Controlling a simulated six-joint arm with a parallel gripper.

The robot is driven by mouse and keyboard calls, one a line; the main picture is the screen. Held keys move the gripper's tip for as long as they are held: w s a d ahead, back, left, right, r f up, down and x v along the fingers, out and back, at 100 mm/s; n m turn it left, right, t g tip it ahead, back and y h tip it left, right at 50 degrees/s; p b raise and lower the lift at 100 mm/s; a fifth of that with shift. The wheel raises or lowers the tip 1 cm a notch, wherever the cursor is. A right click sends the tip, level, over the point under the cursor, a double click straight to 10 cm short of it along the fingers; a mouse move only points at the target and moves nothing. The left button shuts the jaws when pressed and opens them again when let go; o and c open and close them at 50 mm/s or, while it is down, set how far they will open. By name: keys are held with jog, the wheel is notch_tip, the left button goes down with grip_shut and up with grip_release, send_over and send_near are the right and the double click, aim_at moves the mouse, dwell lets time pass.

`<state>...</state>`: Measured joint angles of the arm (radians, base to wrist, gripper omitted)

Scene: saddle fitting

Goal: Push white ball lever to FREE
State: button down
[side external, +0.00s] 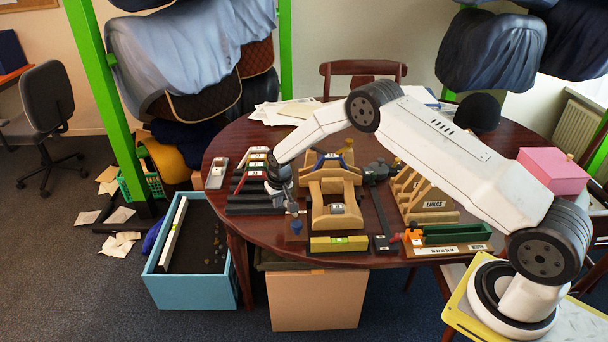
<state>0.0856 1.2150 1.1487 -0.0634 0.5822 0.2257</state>
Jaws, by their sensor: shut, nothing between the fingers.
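I cannot clearly pick out the white ball lever or any FREE marking in the side external view; they are too small to tell or hidden. My gripper (292,208) is shut and empty. A dark metal fixture with a long bar (380,210) stands right of the wooden stand.
The round table (225,165) also carries a yellow level (338,244), a slotted wooden rack (425,205), a green tray (458,233) and a pink box (553,170). Dark bars with coloured tags lie left of my gripper. A blue bin (192,290) stands on the floor.

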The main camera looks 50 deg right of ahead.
jog(key=shift+s+d, duration=0.35)
dwell(0.6)
jog(key=shift+s+d+f, duration=0.15)
jog(key=shift+s+d, duration=0.05)
jog(key=shift+s, duration=0.05)
jog(key=shift+s+d+f, duration=0.1)
jog(key=shift+s+d, duration=0.25)
jog(key=shift+s, duration=0.15)
jog(key=shift+s+d, duration=0.15)
jog(key=shift+d, duration=0.1)
jog(key=shift+w+a, duration=0.25)
jog(key=shift+w, duration=0.05)
jog(key=shift+w+a+r, duration=0.2)
jog(key=shift+w+a, duration=0.05)
jog(key=shift+w, duration=0.05)
dwell(0.4)
